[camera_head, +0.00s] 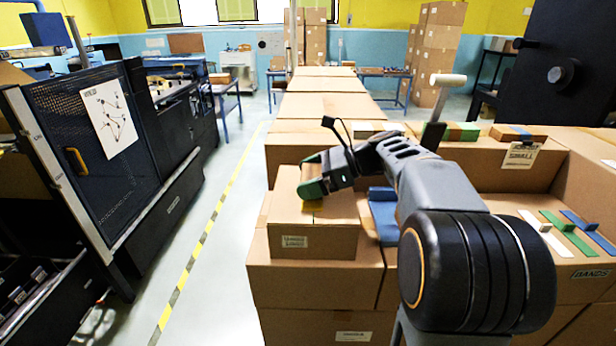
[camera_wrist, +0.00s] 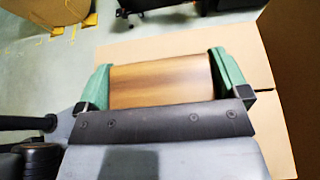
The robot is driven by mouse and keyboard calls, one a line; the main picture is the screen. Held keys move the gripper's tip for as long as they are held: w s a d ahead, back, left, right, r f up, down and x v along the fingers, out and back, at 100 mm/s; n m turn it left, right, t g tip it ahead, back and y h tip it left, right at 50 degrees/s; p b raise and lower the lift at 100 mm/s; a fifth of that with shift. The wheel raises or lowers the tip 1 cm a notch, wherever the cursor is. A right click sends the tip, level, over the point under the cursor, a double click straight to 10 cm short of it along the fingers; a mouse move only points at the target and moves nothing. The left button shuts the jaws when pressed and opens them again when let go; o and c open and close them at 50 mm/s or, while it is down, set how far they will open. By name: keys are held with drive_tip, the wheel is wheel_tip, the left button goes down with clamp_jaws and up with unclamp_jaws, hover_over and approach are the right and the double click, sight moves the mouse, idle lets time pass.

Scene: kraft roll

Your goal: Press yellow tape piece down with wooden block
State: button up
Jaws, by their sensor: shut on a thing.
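My gripper (camera_head: 311,178) is over the top of a small cardboard box (camera_head: 330,240). Its green fingers are shut on the wooden block (camera_wrist: 161,86), which lies between them in the wrist view. The block also shows in the head view (camera_head: 311,171). The yellow tape piece (camera_head: 312,206) shows as a small patch on the box top, just below the block. The rest of the tape is hidden, and I cannot tell whether the block touches it. In the wrist view the tape is not visible.
Larger cartons (camera_head: 312,287) support the small box. A blue strip (camera_head: 384,222) lies to its right. White, green and blue pieces (camera_head: 578,241) lie in the open carton at right. A wooden block-like piece (camera_head: 518,133) lies on the cartons behind.

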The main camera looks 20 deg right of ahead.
drive_tip(key=shift+r+p, duration=2.7)
drive_tip(key=shift+r, duration=0.3)
drive_tip(key=shift+a+f, duration=0.1)
